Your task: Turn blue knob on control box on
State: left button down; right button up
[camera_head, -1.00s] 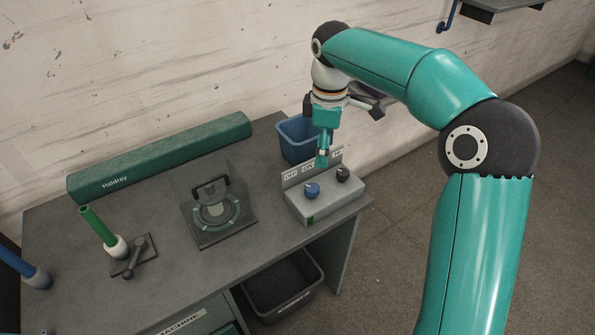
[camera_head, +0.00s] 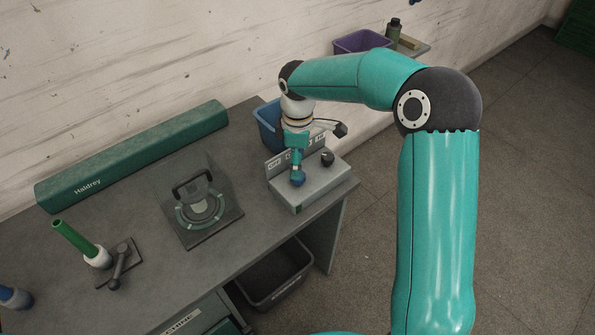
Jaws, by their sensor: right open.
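The control box (camera_head: 312,190) is a grey box with an upright label plate at the right end of the grey desk. The blue knob (camera_head: 297,181) is on its top at the left, partly covered by my right gripper. A black knob (camera_head: 327,158) is on its right side. My right gripper (camera_head: 297,174) points down at the blue knob from above, with its fingertips at or just over it; I cannot tell whether they touch. It is open. The label plate is partly hidden behind the gripper. My left gripper is not in view.
A blue bin (camera_head: 267,128) stands behind the control box. A long green Haldrey bar (camera_head: 135,155) lies along the wall. A dark bin (camera_head: 275,274) is below.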

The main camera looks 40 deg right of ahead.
jog(key=shift+f, duration=2.35)
jog(key=c, duration=1.1)
jog(key=shift+c, duration=0.2)
